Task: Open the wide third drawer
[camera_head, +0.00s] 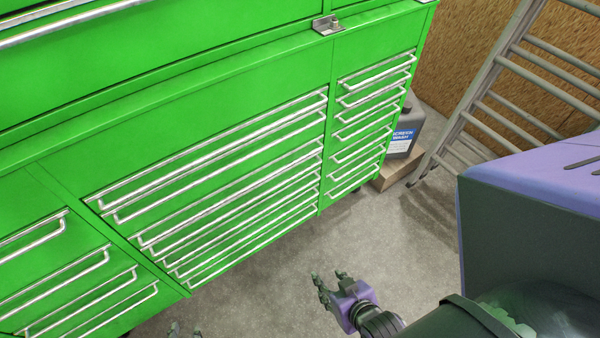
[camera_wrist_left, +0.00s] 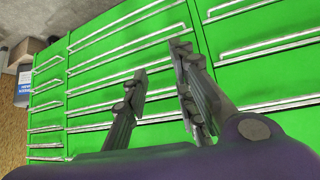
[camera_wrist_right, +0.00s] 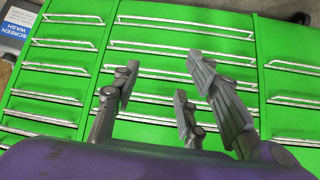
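The wide drawers fill the middle column of the green cabinet (camera_head: 180,130), each with a long silver bar handle. The third wide drawer's handle (camera_head: 231,196) runs diagonally in the head view; the wide drawers look shut. My right gripper (camera_head: 331,279) is open and empty, above the floor in front of the cabinet and apart from the handles. Its spread fingers (camera_wrist_right: 160,95) show in the right wrist view with drawer fronts behind them. My left gripper (camera_head: 185,329) barely shows at the bottom edge. In the left wrist view its fingers (camera_wrist_left: 160,90) are apart with nothing between them.
Narrower drawer columns flank the wide one, at left (camera_head: 80,285) and right (camera_head: 365,120). A ladder (camera_head: 490,85) leans at the right. The grey floor (camera_head: 270,270) before the drawers is clear.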

